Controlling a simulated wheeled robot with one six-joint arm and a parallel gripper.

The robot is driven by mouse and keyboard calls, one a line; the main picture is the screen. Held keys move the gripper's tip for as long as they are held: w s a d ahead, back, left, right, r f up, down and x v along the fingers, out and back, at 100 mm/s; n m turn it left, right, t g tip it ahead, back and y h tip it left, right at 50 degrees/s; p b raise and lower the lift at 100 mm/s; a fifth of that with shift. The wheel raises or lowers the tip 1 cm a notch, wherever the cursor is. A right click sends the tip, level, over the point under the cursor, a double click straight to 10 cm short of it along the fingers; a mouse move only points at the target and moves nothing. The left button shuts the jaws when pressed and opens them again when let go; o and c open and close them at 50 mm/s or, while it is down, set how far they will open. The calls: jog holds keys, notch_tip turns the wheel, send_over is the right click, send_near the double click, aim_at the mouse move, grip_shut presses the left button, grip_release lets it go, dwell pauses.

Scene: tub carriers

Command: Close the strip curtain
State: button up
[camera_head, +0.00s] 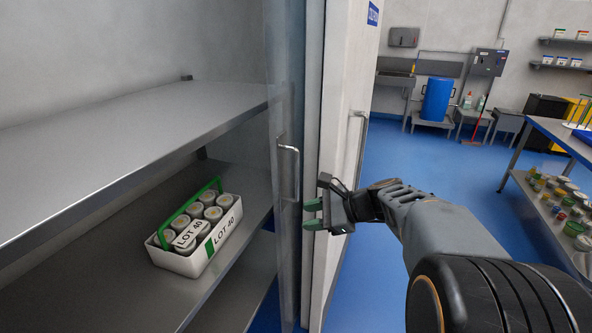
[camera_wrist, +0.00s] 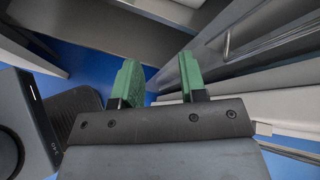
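The strip curtain (camera_head: 283,90) is a clear, greyish hanging panel gathered at the right side of the shelf opening. A metal handle (camera_head: 297,172) is on it. In the wrist view grey strips and a handle bar (camera_wrist: 227,43) show at the right. My gripper (camera_head: 309,214) is just right of the curtain, lower than its handle, beside the white door. Its green fingers are apart with nothing between them, as the wrist view shows (camera_wrist: 160,82). I cannot tell whether a fingertip touches the curtain.
Blue floor (camera_head: 430,170) is clear beyond.

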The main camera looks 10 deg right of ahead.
jog(key=w+d+r+m+t+y, duration=0.2)
jog(key=w+d+r+m+t, duration=0.2)
jog(key=w+d+m+t, duration=0.4)
jog(key=w+a+g+p, duration=0.1)
jog(key=w+a, duration=0.6)
jog(key=w, duration=0.2)
jog(key=shift+a+m, duration=0.2)
jog(key=shift+m, duration=0.2)
jog(key=shift+w, duration=0.1)
jog(key=shift+c, duration=0.4)
grip_shut()
